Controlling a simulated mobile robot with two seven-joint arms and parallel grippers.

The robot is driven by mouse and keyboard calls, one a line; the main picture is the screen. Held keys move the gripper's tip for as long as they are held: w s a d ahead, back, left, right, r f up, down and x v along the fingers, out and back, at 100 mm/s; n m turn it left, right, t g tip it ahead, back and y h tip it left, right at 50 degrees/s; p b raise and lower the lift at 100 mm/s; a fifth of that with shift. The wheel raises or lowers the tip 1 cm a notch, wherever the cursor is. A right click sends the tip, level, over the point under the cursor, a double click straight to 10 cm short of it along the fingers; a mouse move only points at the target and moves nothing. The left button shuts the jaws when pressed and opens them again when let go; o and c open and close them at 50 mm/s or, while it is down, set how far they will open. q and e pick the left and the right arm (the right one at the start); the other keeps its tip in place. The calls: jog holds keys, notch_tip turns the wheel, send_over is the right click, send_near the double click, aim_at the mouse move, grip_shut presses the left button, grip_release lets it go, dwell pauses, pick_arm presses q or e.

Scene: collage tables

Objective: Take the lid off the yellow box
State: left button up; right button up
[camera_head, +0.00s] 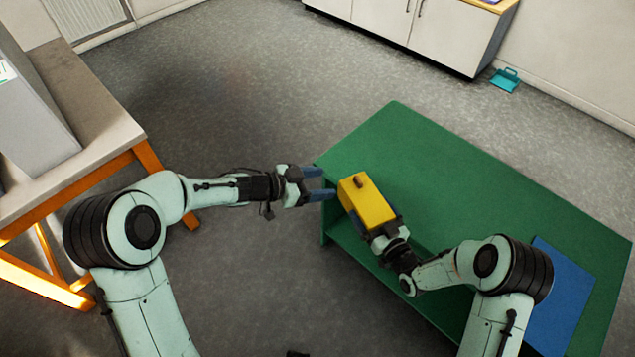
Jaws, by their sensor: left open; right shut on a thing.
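The yellow box (366,203) sits at the left end of the green table (440,160). A small brown knob (359,181) stands on its top, near the far end. My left gripper (328,183) is open and empty, just left of the box, with its fingers pointing at it. My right gripper (382,229) is shut on the near end of the yellow box. Its fingertips are partly hidden, and I cannot tell the seam between box and lid.
A blue mat (562,290) lies on the table's right part, partly behind my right arm. A wooden-legged table (100,150) with a grey case (30,115) stands at the left. White cabinets (420,25) and a teal dustpan (506,80) are at the back. The green table's far middle is clear.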

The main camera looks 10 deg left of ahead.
aim_at(355, 187)
pick_arm(q)
jog(key=x, duration=1.1)
jog(key=shift+w+d+f, duration=0.2)
jog(key=shift+d, duration=0.1)
grip_shut()
jog(key=shift+r, duration=0.15)
jog(key=shift+r, duration=0.6)
jog(key=shift+w+a+r, duration=0.1)
jog(key=shift+r, duration=0.3)
jog(key=shift+r, duration=0.1)
jog(key=shift+r, duration=1.9)
